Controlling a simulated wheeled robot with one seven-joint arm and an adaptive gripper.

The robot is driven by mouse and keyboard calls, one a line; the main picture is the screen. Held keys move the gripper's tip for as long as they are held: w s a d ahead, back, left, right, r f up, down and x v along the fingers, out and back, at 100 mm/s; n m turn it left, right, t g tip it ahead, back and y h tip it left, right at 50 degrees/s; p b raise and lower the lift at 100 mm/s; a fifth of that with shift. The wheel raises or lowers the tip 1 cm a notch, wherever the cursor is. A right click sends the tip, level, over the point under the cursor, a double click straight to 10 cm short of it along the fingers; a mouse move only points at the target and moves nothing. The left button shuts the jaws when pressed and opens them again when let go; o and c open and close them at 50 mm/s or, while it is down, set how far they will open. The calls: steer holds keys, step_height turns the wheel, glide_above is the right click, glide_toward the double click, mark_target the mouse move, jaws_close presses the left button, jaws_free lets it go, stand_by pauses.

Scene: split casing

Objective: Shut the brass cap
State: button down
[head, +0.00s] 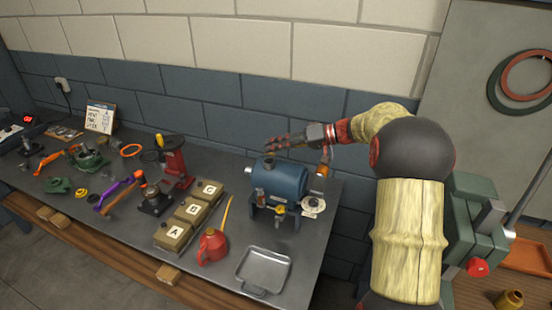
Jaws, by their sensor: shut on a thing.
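A blue cylindrical casing (287,181) lies on its side on dark legs near the bench's right end. A short dark neck (268,162) stands up from its top left. My gripper (270,145) reaches in from the right, with its reddish fingers pointing left just above this neck. The fingers are closed at the neck's top, on what seems to be the brass cap. The cap is too small and covered to make out, and its angle cannot be told. A copper-coloured fitting (321,172) stands at the casing's right end.
A red can (212,246) with a long yellow spout and a metal tray (263,268) stand in front of the casing. Lettered boxes (190,217) and a red press (174,160) are to its left. Several tools lie further left. A wall is behind.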

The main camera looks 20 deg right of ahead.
steer(key=n+h+b, duration=0.1)
steer(key=b, duration=0.4)
steer(key=s+f+n+t+h+b, duration=0.1)
steer(key=n+b, duration=0.1)
steer(key=b, duration=0.3)
steer(key=shift+a+t+b, duration=0.3)
steer(key=shift+a+b, duration=0.1)
steer(key=shift+s+a+n+t+h+b, duration=0.2)
steer(key=shift+n+t+h+b, duration=0.15)
steer(key=shift+n+b, duration=0.35)
steer(key=shift+s+a+n+t+h+b, duration=0.15)
steer(key=shift+n+t+h+b, duration=0.25)
steer(key=shift+b, duration=0.5)
steer(key=c, duration=2.1)
jaws_free()
steer(key=shift+c, duration=0.2)
steer(key=shift+o, duration=1.2)
steer(key=shift+d+f, duration=0.1)
steer(key=shift+o, duration=0.7)
